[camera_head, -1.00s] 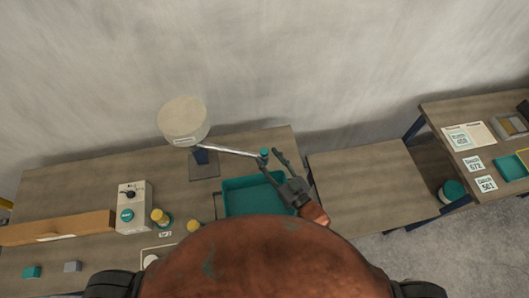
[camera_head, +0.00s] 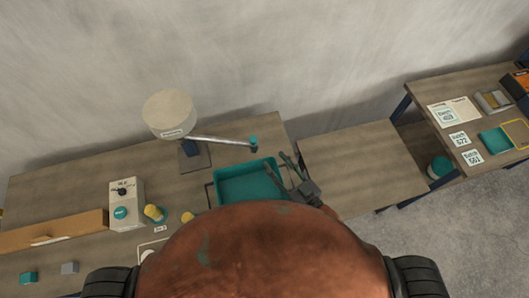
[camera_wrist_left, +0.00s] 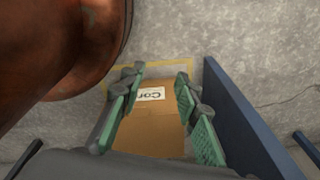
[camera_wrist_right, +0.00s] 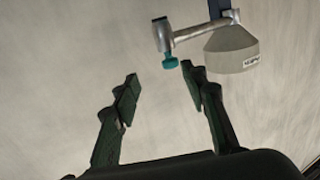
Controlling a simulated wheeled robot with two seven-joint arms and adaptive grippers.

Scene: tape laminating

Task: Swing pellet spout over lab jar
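The pellet hopper (camera_head: 170,115) is a pale drum on a dark blue post at the back of the left table. Its silver spout arm (camera_head: 222,141) reaches right and ends in a teal knob (camera_head: 253,142) near the back edge of a teal tray (camera_head: 245,183). My right gripper (camera_head: 276,163) is open and empty, right of the knob and apart from it. In the right wrist view, the knob (camera_wrist_right: 170,62) shows beyond the open fingers (camera_wrist_right: 162,80). My left gripper (camera_wrist_left: 159,75) is open and empty above a carton. I cannot tell which container is the lab jar.
Yellow-topped items (camera_head: 153,213) stand beside a control box (camera_head: 127,203) with a teal button. A long brown box (camera_head: 50,231) lies at left. The middle table (camera_head: 360,170) is bare. In the left wrist view, a labelled carton (camera_wrist_left: 152,120) stands beside a blue post (camera_wrist_left: 240,125).

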